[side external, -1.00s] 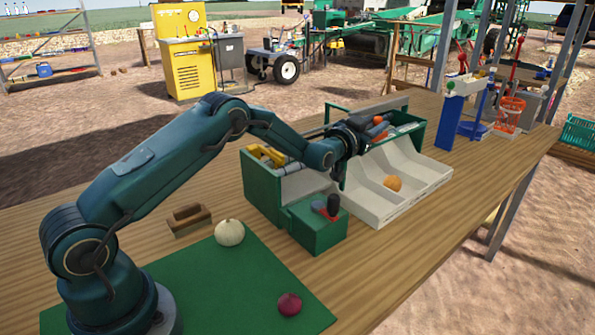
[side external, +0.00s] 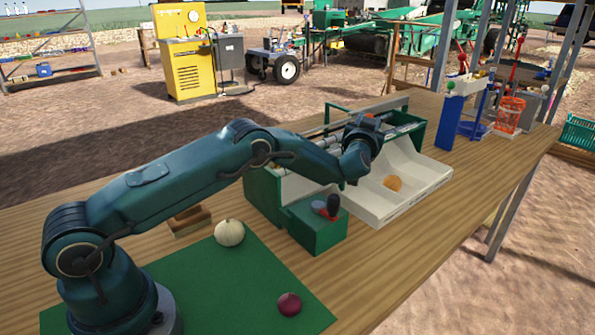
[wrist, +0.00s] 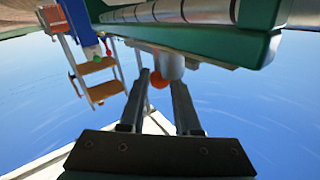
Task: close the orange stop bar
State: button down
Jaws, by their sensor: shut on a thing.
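The orange stop bar shows only as a rounded orange piece (wrist: 159,81) between my fingers in the wrist view, beside a pale grey cylinder (wrist: 172,65); most of it is hidden. My gripper (wrist: 160,76) is shut on it, with the two fingers a little apart on either side. In the side external view my wrist is over the green-sided roller elevator (side external: 263,196), at the top of the pale chute tray (side external: 420,187). My fingertips are hidden there, and the bar's position cannot be told clearly.
An orange-tan onion (side external: 392,184) lies in the chute tray. A green box (side external: 317,232) with a dark lever stands in front of the elevator. A pale onion (side external: 229,232) and a red onion (side external: 289,303) lie by my base. A blue-and-white stand (side external: 449,120) is at right.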

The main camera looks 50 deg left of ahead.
jog(key=shift+r, duration=0.1)
jog(key=c, duration=0.6)
grip_release()
jog(key=shift+s, duration=0.1)
jog(key=shift+v, duration=2.55)
